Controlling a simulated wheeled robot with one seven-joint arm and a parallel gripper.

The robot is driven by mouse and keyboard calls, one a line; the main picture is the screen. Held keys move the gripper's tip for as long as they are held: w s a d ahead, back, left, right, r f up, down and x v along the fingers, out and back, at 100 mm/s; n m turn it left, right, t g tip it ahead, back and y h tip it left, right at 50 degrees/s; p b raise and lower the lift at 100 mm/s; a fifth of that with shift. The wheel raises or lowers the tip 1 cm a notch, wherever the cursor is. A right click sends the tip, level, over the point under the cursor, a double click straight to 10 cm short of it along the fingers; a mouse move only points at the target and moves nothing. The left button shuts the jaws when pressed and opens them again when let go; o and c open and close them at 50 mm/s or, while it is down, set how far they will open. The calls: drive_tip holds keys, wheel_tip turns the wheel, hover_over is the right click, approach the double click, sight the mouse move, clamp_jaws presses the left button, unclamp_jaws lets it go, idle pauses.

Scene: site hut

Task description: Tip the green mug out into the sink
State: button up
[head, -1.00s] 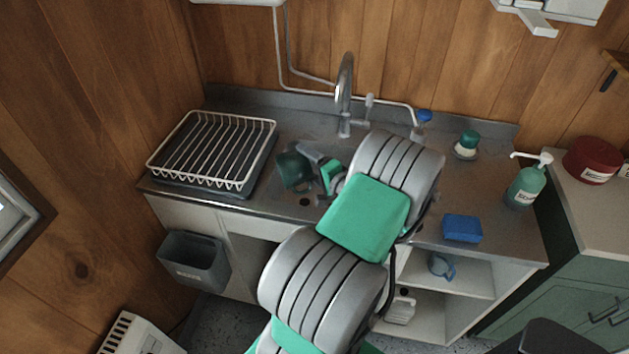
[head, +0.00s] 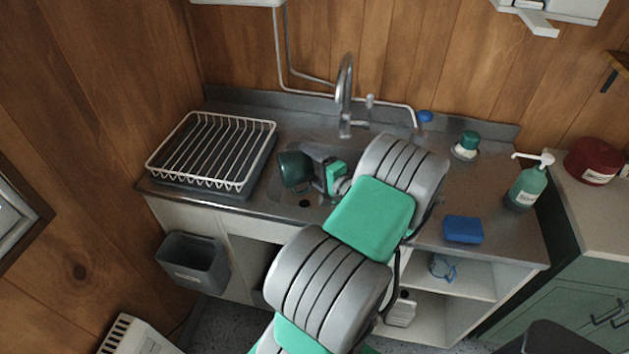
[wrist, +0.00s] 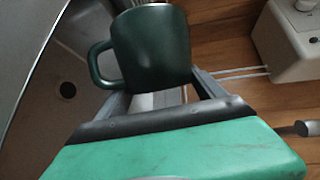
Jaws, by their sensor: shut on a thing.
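The dark green mug (head: 292,172) is held over the sink basin (head: 274,193), tipped well over toward its side. My gripper (head: 318,163) is shut on it from the right. In the wrist view, the mug (wrist: 152,48) sits at the tips of my gripper (wrist: 160,97), with its handle on the sink side. The inside of the mug does not show, so I cannot tell whether anything is in it.
The faucet (head: 345,95) rises behind my gripper. A wire dish rack (head: 212,150) stands left of the basin. A blue sponge (head: 463,229), a soap bottle (head: 526,186) and a green-topped container (head: 467,146) are on the right counter. A grey bin (head: 193,262) hangs below the counter.

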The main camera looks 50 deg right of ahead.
drive_tip(key=shift+s+d+m+t+b, duration=0.25)
drive_tip(key=shift+m+b, duration=0.2)
drive_tip(key=shift+m, duration=0.25)
idle(0.5)
